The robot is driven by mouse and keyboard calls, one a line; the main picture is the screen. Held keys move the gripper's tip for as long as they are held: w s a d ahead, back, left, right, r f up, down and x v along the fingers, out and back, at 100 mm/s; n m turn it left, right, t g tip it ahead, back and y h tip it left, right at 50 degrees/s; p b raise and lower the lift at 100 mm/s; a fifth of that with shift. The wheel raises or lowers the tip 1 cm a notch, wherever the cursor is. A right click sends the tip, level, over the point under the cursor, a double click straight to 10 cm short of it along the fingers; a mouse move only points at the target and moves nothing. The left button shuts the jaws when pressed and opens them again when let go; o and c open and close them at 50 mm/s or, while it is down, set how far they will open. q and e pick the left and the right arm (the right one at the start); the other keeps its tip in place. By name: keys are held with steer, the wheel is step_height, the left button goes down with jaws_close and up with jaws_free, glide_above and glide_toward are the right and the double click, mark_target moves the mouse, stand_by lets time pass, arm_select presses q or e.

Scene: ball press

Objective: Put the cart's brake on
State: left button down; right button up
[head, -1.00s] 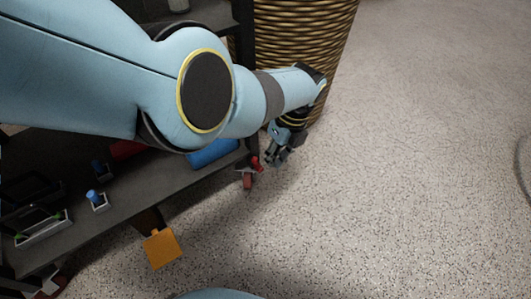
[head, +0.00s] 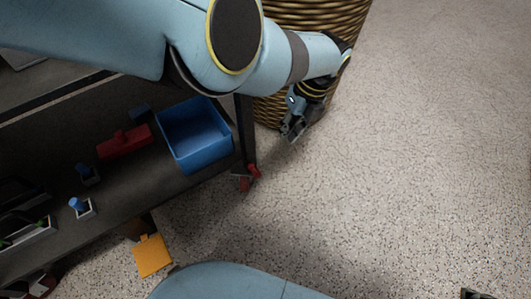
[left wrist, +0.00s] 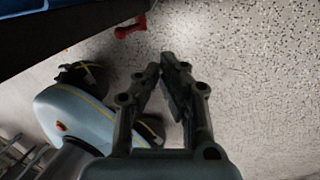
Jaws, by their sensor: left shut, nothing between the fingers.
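The dark cart (head: 160,190) stands at the left of the head view. A small red pedal (head: 251,174), which looks like its brake, sits low at the foot of its near right post. The red part also shows at the top of the left wrist view (left wrist: 130,27). My left gripper (head: 288,136) is shut and empty. It hangs beyond the pedal and to its right, apart from it, beside the wicker basket. Its fingertips (left wrist: 168,62) come together over bare floor in the left wrist view.
The cart's shelf holds a blue bin (head: 195,135), a red object (head: 124,143) and small blue-topped pieces (head: 78,205). A yellow plate (head: 152,256) is low beside the cart. A wicker basket (head: 345,20) stands behind my left arm.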

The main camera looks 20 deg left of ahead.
mark_target(254, 170)
arm_select(q)
steer(key=s+a+f+b, duration=0.4)
steer(key=a+f, duration=0.1)
steer(key=f, duration=0.5)
steer(key=shift+s+f+b, duration=0.15)
steer(key=shift+f+b, duration=0.15)
steer(key=shift+b, duration=0.05)
arm_select(e)
step_height(254, 170, down, 7)
steer(key=w+t, duration=0.2)
steer(key=t, duration=0.3)
steer(key=shift+w+a+r, duration=0.15)
steer(key=shift+r, duration=0.05)
arm_select(q)
steer(key=shift+a, duration=0.1)
